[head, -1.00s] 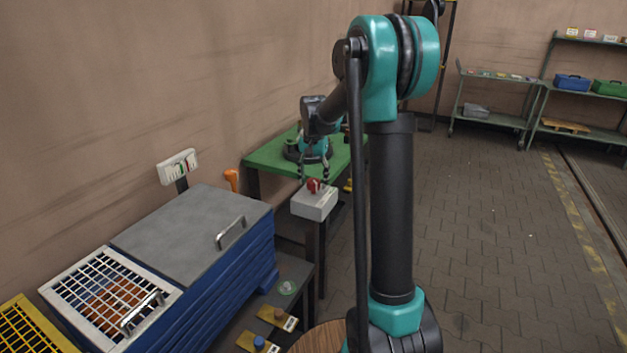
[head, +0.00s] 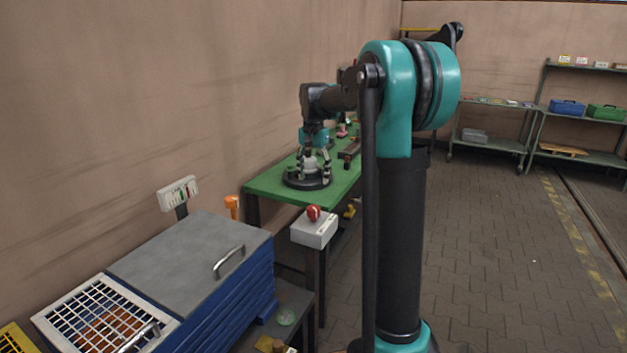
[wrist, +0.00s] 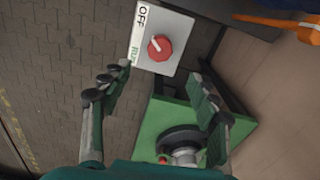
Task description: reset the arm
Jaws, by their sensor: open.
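My gripper (head: 315,166) is at the end of my teal and black arm, above the near end of the green table. In the wrist view my gripper (wrist: 157,80) has its fingers spread apart with nothing between them. A grey switch box with a red knob (head: 314,213) stands on a post in front of the green table. In the wrist view the red knob (wrist: 160,47) sits beyond the fingertips, apart from them, with OFF and RUN labels beside it. A round dark-based item (head: 307,180) on the table is partly hidden behind my gripper.
The green table (head: 270,184) runs along the wall. A blue cabinet with a grey lid (head: 190,258) and a white grate (head: 95,318) stands front left. Shelves (head: 585,118) with blue and green boxes stand at the back right. The paved floor (head: 490,250) at right is clear.

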